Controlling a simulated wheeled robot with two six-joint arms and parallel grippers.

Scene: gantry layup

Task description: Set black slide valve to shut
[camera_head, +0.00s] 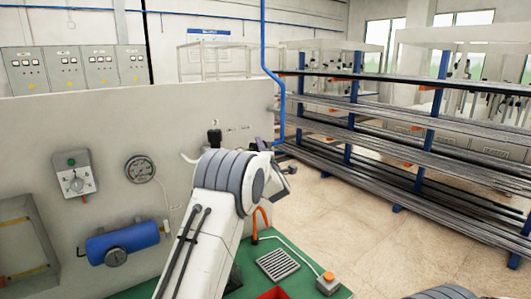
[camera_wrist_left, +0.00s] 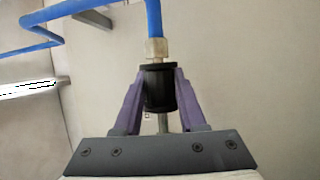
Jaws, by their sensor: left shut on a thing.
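In the left wrist view, the black slide valve (camera_wrist_left: 160,88) is a short black sleeve below a brass-coloured fitting (camera_wrist_left: 155,50) at the end of a blue pipe (camera_wrist_left: 154,18). A thin metal rod comes out under the sleeve. The purple fingers of my left gripper (camera_wrist_left: 161,85) are on both sides of the sleeve and shut on it. In the head view my left gripper (camera_head: 264,146) is at the wall's right end, by the foot of the blue pipe (camera_head: 281,95). My own arm hides most of the valve there. My right gripper does not show.
A pressure gauge (camera_head: 140,169), a grey switch box (camera_head: 75,176) and a blue tank (camera_head: 122,241) are on the wall left of my arm. A long rack of bars (camera_head: 410,125) stands at right. A box with an orange button (camera_head: 328,282) is on the floor.

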